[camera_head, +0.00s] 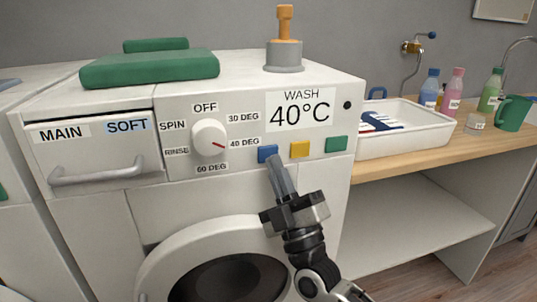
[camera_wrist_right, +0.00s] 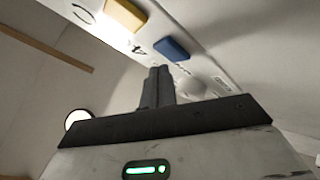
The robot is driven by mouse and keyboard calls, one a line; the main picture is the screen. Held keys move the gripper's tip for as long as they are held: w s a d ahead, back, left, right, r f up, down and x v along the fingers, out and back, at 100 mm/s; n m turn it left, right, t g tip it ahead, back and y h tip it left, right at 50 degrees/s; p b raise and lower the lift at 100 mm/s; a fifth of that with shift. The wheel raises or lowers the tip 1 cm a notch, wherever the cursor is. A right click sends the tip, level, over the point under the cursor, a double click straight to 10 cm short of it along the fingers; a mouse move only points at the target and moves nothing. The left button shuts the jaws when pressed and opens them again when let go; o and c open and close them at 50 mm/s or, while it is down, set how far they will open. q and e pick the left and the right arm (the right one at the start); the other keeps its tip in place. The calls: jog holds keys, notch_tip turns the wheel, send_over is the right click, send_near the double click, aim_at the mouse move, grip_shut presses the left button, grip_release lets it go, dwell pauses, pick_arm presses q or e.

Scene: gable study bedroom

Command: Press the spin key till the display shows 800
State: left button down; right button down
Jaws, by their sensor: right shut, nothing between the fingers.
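The washing machine's display (camera_head: 299,110) reads WASH 40°C. Below it sit a blue key (camera_head: 268,153), a yellow key (camera_head: 300,149) and a green key (camera_head: 336,144); I can read no words on them. The white dial (camera_head: 209,138) has its red mark towards 40 DEG; SPIN is printed at its upper left. My right gripper (camera_head: 273,161) is shut and empty, its tips at the lower edge of the blue key. The right wrist view shows the tips close to the blue key (camera_wrist_right: 171,48); I cannot tell whether they touch. My left gripper is out of view.
The drawer handle (camera_head: 97,174) juts out at the left, and the round door (camera_head: 215,265) is below. A green folded cloth (camera_head: 150,69) and an orange-handled grey object (camera_head: 284,55) are on top. A white tray (camera_head: 400,142) and bottles stand on the right-hand counter.

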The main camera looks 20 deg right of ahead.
jog(key=shift+w, duration=0.4)
jog(key=shift+w, duration=0.4)
dwell(0.7)
jog(key=shift+s, duration=0.15)
jog(key=shift+s+p, duration=0.55)
jog(key=shift+s, duration=0.1)
